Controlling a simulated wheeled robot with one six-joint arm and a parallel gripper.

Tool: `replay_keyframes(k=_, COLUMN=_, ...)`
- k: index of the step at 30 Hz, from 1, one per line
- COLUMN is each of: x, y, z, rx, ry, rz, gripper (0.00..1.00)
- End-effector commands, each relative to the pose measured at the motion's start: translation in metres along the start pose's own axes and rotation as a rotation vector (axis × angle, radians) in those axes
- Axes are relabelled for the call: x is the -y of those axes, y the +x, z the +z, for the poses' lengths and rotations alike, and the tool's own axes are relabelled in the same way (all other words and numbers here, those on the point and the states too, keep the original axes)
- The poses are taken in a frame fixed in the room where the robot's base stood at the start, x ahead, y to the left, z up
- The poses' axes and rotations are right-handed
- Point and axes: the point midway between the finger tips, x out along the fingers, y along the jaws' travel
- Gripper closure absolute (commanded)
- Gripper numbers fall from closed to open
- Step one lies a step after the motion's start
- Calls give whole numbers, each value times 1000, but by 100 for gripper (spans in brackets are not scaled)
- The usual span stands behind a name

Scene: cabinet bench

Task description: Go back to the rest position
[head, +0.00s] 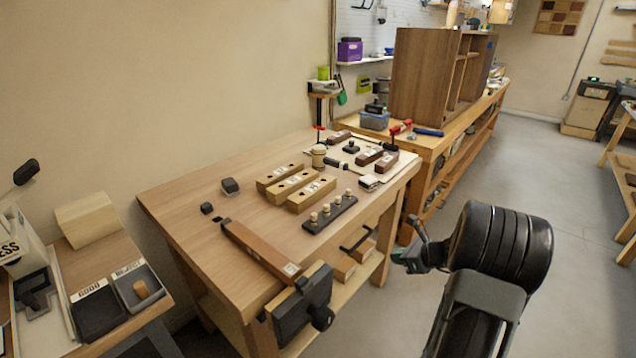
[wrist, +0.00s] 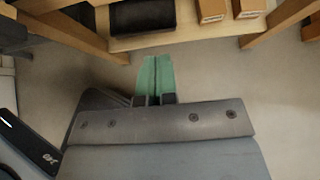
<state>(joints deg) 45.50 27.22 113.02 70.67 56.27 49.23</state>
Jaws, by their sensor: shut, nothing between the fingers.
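My gripper (head: 398,256) is in front of the right side of the workbench (head: 160,197), out over the aisle floor. In the wrist view its green fingers (wrist: 155,78) lie side by side, shut, with nothing between them. The fingers point toward the bench's lower shelf (wrist: 190,38). My gripper appears apart from the bench in the head view. My dark arm is folded at the lower right of the head view.
The bench holds wooden blocks with holes (head: 297,186), a dark peg rack (head: 330,214) and a long brown bar (head: 262,250). A black vise (head: 300,306) juts from its front edge. Trays (head: 98,310) stand at lower left. The floor (head: 560,190) at right is clear.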

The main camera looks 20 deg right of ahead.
Motion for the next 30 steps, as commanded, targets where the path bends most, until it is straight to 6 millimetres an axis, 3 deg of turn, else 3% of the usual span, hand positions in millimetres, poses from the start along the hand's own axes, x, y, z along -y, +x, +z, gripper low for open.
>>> replay_keyframes(k=5, x=-1, y=0, z=-3, rx=-14, ry=-90, rz=7, gripper=100)
replay_keyframes(k=9, x=-32, y=-2, z=-31, rx=-123, ry=-348, rz=133, gripper=100)
replay_keyframes(k=11, x=-53, y=-12, z=-28, rx=-175, ry=-515, rz=210, gripper=100)
replay_keyframes(k=17, x=-134, y=-56, z=24, rx=-323, ry=-1215, rz=537, gripper=100)
replay_keyframes(k=21, x=-183, y=-95, z=69, rx=-400, ry=-1703, rz=744, gripper=100)
replay_keyframes(k=24, x=-210, y=-120, z=100, rx=-447, ry=-1996, rz=840, gripper=100)
replay_keyframes(k=30, x=-249, y=-153, z=151, rx=-499, ry=-2344, rz=860, gripper=100)
